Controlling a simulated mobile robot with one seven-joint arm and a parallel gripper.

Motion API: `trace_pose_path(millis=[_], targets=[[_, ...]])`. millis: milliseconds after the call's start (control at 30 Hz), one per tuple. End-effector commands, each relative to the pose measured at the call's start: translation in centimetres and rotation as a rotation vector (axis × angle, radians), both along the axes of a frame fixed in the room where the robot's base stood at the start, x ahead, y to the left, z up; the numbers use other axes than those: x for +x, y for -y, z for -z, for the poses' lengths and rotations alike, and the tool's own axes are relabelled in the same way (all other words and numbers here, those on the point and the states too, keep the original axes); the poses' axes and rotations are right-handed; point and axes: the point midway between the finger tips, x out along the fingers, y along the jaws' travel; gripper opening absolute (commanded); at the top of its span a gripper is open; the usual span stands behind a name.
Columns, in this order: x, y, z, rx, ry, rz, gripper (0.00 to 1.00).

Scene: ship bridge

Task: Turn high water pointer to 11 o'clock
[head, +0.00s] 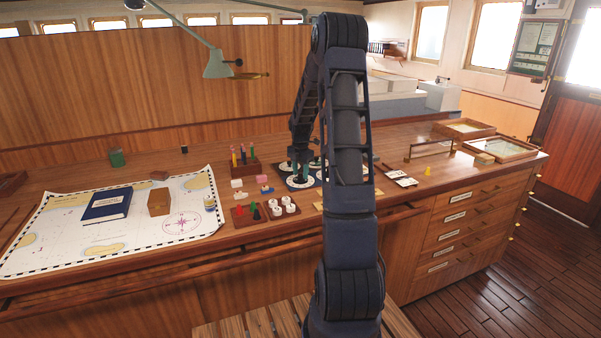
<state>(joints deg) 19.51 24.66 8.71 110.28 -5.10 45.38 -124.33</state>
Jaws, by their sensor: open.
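A dark dial board with several white round dials (300,183) lies on the wooden counter, partly behind my arm. Which dial is the high water one cannot be read, and its pointer is too small or hidden to make out. My gripper (298,171) reaches down over the board, with its fingertips low at the near left dial. It is open. Whether the fingers touch a pointer or stand around it cannot be told from here.
A chart (120,238) with a blue book (107,204) and a wooden box (159,202) lies left. A tray of coloured pieces (244,216), white pieces (284,206) and a pen holder (243,168) stand near the dials. A yellow piece (428,171) stands right.

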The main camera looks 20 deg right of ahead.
Motion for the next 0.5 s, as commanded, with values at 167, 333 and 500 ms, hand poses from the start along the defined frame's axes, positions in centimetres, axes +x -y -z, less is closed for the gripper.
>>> trace_pose_path(millis=[167,333,500], targets=[[0.00,0.01,0.06,0.000,0.000,0.000,0.43],[0.00,0.01,0.05,0.000,0.000,0.000,0.24],[0.00,0.02,0.04,0.000,0.000,0.000,0.00]])
